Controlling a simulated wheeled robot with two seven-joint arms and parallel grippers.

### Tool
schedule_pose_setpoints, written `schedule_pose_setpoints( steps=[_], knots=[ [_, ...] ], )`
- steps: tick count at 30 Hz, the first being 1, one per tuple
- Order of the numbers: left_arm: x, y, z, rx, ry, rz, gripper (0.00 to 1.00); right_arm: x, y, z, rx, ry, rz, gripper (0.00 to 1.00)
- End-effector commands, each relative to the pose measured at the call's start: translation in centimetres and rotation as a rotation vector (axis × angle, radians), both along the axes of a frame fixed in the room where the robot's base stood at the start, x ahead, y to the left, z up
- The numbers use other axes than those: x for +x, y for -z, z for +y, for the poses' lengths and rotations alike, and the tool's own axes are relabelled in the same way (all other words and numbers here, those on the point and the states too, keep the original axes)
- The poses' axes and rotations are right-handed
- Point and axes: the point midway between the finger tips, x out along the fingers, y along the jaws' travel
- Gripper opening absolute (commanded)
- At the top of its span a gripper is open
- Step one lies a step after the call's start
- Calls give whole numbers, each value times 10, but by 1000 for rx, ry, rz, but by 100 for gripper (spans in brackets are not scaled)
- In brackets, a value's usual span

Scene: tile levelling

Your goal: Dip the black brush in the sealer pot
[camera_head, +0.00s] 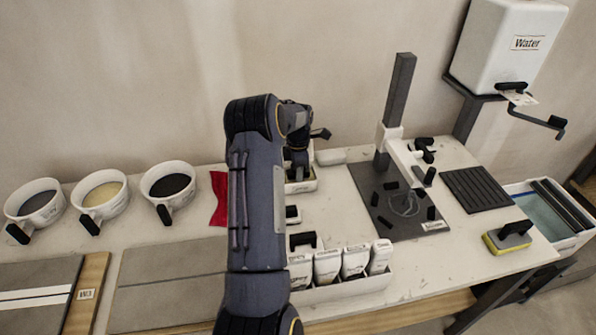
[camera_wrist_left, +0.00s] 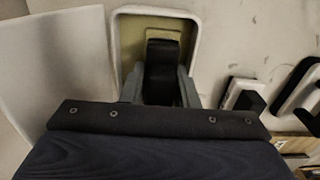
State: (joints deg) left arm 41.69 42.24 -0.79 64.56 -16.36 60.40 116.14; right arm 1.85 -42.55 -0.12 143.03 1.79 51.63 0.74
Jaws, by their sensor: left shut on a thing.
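My left gripper (camera_head: 298,166) is at the middle back of the bench, partly hidden by my own arm. In the left wrist view my left gripper (camera_wrist_left: 160,88) is shut on a black handle (camera_wrist_left: 162,66), likely the black brush. The handle stands over a small white-rimmed container (camera_wrist_left: 192,42) with a yellowish inside. This container also shows below the gripper in the head view (camera_head: 304,186). I cannot tell whether it is the sealer pot, or whether the handle's lower end touches its inside. No label shows on it. My right gripper is out of view.
Three white pots with grey, cream (camera_head: 104,194) and black contents stand at the left. A row of white packets (camera_head: 328,265) stands at the front. A dark stand (camera_head: 398,110) rises at the right, near a water tank (camera_head: 505,45). A red cloth (camera_head: 218,198) lies beside my arm.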

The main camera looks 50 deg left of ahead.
Motion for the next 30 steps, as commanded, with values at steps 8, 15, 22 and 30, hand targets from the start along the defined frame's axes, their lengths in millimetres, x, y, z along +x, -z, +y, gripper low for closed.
schedule_pose_setpoints(
  steps=[8,15,22,30],
  knots=[
    [0,-10,0,2,0,-1,4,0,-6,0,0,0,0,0],
    [1,-35,0,1,0,-2,4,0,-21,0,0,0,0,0],
    [1,-58,0,1,1,-2,4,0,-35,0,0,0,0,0],
    [0,-85,0,1,0,0,4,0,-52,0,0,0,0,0]
  ],
)
